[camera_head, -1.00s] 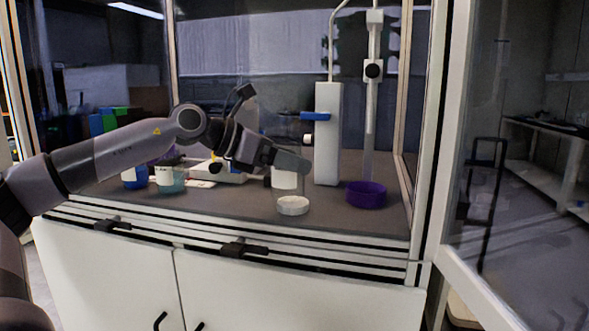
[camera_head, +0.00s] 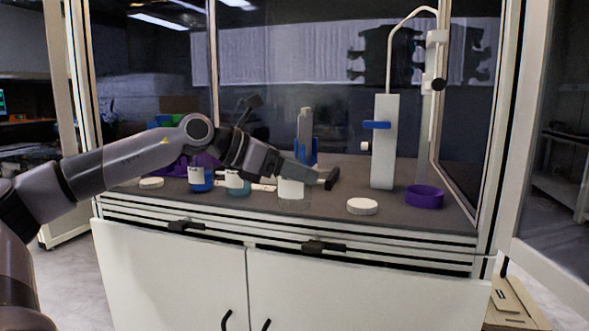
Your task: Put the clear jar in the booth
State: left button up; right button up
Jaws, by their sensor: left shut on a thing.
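The clear jar (camera_head: 291,188) has a white label or content and sits at my left gripper (camera_head: 312,177), in the middle of the head view. My left gripper is shut on it, and the fingers partly hide its top. The jar is low over the grey floor of the glass-walled booth (camera_head: 325,222). I cannot tell whether its base touches the floor. My right gripper is not in view.
A blue jar (camera_head: 201,181) and a teal jar (camera_head: 238,185) stand left of the held jar. A white round lid (camera_head: 362,206), a purple dish (camera_head: 425,197) and a white stand (camera_head: 384,145) are to its right. Bare floor lies between jar and lid.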

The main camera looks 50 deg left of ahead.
pick_arm(q)
jog(key=shift+s+d+f+m+h, duration=0.3)
jog(key=shift+s+d+f+h, duration=0.1)
jog(key=shift+s+d+f, duration=0.35)
jog(key=s+d+f+m+g+h, duration=0.2)
jog(key=d+f+m, duration=0.1)
jog(key=d+f, duration=0.6)
jog(key=s+d+f+m+g+h, duration=0.2)
jog(key=d+f, duration=0.8)
jog(key=d, duration=0.5)
jog(key=shift+d+m+g+h, duration=0.15)
jog(key=shift+m+g+h, duration=0.35)
jog(key=shift+m+h, duration=0.15)
